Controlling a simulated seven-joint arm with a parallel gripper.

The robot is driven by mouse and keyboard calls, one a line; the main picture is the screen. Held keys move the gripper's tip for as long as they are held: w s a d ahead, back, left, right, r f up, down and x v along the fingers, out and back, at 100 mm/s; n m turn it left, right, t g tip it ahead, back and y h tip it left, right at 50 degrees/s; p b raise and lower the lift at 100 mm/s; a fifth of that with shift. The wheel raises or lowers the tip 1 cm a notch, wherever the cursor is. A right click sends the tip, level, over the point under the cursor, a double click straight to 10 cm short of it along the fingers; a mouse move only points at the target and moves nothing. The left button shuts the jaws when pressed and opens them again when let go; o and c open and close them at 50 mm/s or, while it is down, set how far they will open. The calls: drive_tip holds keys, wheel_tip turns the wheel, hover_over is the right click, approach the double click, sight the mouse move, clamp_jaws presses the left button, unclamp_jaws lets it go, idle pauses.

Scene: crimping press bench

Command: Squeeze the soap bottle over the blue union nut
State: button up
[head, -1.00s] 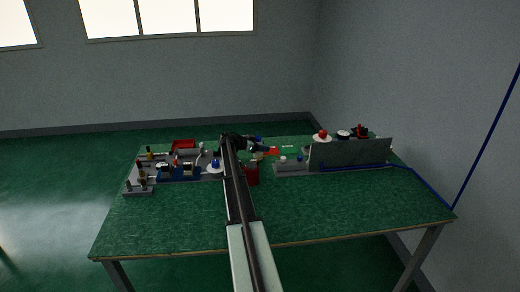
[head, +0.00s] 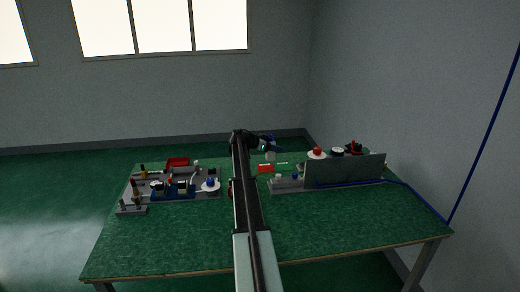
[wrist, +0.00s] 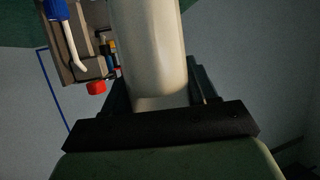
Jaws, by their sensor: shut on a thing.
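My gripper (head: 270,143) is over the back middle of the green table. In the wrist view its dark jaws (wrist: 160,112) are shut on a smooth whitish cylinder (wrist: 150,45), which looks like the soap bottle. Its far end is cut off by the top of that view. In the head view a small pale part of it (head: 270,156) shows below the gripper. A blue round piece on a white disc (head: 210,184) sits at the right end of the left board. I cannot tell whether it is the blue union nut; another small blue piece (head: 295,176) is on the right block.
The left grey board (head: 205,194) carries several small fittings, with a red tray (head: 178,162) behind. A grey upright panel (head: 345,171) stands at the right, with a red-topped white disc (head: 317,154) behind it. The front of the table (head: 310,230) is clear.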

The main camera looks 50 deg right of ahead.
drive_tip(key=s+d+f+m+g+y, duration=0.1)
drive_tip(key=s+d+f+m+g, duration=0.3)
drive_tip(key=s+d+m, duration=0.3)
drive_tip(key=shift+s+d+f+m+g+y, duration=0.35)
drive_tip(key=shift+s+d, duration=0.7)
drive_tip(key=shift+s, duration=0.65)
drive_tip(key=shift+r, duration=0.1)
drive_tip(key=o, duration=0.6)
drive_tip(key=shift+c, duration=0.2)
drive_tip(key=c, duration=0.5)
